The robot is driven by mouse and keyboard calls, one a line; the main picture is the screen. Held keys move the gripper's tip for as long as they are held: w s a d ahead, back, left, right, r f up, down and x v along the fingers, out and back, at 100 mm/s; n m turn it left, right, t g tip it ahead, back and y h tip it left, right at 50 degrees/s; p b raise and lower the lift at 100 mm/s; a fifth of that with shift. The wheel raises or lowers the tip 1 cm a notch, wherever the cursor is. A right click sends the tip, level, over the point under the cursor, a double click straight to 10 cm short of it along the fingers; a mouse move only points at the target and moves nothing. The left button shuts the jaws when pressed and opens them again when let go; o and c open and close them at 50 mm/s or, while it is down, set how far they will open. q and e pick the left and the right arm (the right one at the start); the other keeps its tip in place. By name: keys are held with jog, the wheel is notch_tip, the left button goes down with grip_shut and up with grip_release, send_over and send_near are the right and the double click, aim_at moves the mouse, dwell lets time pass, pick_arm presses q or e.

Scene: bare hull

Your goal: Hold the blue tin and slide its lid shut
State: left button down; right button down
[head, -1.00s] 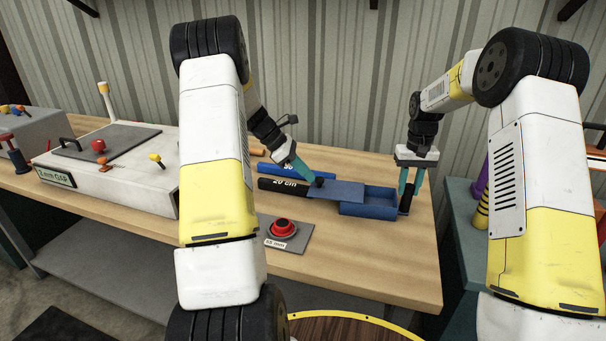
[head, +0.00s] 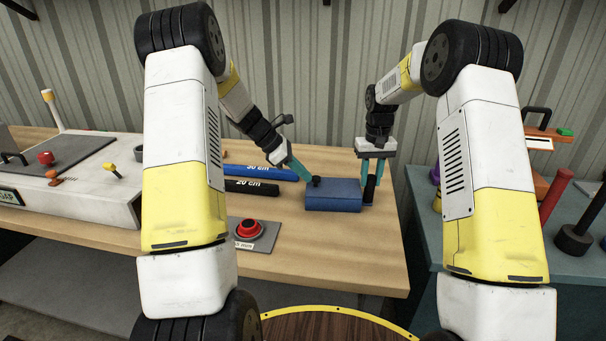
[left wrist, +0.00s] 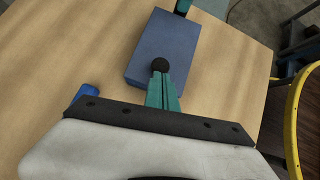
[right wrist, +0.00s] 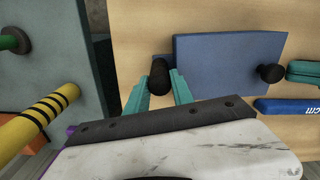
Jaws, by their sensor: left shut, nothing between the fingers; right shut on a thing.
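The blue tin (head: 335,204) sits on the wooden bench, with its blue lid (left wrist: 150,42) lying over its top; no open inside shows in the head view. A black knob (left wrist: 160,65) stands on the lid near one end. My left gripper (head: 308,178) is shut and empty, its fingertips at this knob. It also shows at the edge of the right wrist view. My right gripper (head: 371,186) is shut on the black handle (right wrist: 158,76) at the tin's right end. A narrow step shows beside that handle in the right wrist view.
A blue 30 cm bar (head: 262,172) and a black 20 cm bar (head: 252,186) lie left of the tin. A red button on a grey plate (head: 256,240) is in front. A white fixture box (head: 90,200) stands at left. Bare bench lies before the tin.

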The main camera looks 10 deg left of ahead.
jog(key=shift+s+a+f, duration=0.1)
jog(key=shift+a, duration=0.05)
pick_arm(q)
jog(key=a+f+v, duration=0.1)
jog(key=v, duration=1.2)
jog(key=shift+s+a+f, duration=0.15)
jog(key=shift+a+f, duration=0.15)
jog(key=shift+a, duration=0.1)
pick_arm(e)
jog(key=c, duration=1)
grip_release()
